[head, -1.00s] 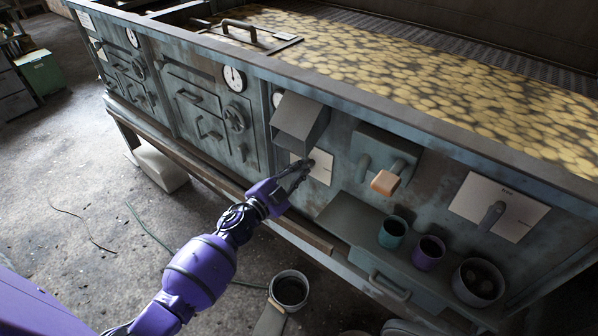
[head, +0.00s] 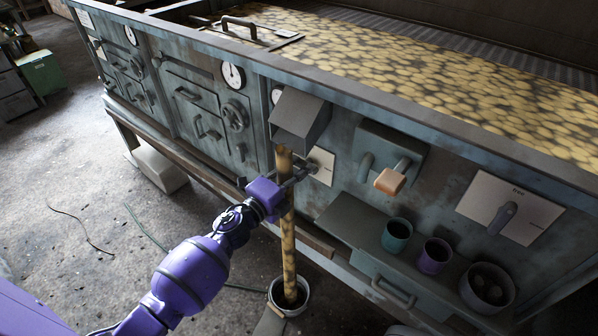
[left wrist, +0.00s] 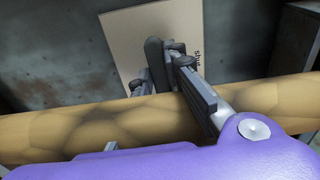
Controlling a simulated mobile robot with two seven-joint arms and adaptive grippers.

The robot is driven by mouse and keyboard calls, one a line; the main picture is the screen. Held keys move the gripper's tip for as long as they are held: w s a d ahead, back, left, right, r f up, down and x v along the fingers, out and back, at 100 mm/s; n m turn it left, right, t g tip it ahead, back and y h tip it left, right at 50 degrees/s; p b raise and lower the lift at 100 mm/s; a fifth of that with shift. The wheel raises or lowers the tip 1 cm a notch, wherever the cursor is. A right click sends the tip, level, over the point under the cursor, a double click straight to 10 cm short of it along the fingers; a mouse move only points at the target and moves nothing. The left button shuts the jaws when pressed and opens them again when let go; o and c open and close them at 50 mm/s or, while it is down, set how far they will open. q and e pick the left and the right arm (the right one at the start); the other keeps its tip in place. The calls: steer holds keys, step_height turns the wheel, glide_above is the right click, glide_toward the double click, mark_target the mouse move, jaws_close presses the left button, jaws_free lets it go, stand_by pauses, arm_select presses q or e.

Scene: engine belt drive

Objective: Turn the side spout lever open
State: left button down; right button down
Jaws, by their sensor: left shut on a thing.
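The side spout (head: 298,116) is a grey boxy chute on the tank's front wall. A mottled yellow-brown stream (head: 287,235) runs from its mouth down into a bucket (head: 289,296) on the floor. The spout's dark lever (left wrist: 154,52) stands in front of a pale card (left wrist: 125,45) with the word "shut"; the card also shows right of the stream in the head view (head: 324,168). My left gripper (left wrist: 168,76) is shut on the lever. My right gripper is not in view.
To the right are a wall box with an orange-tipped handle (head: 389,181), a shelf (head: 352,222) with several cups, and another lever (head: 503,217) on a pale card. A loose cable lies on the floor. The floor at left is mostly clear.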

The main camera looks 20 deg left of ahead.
arm_select(q)
steer(key=shift+m, duration=0.3)
steer(key=c, duration=1.7)
jaws_free()
steer(key=v, duration=1.2)
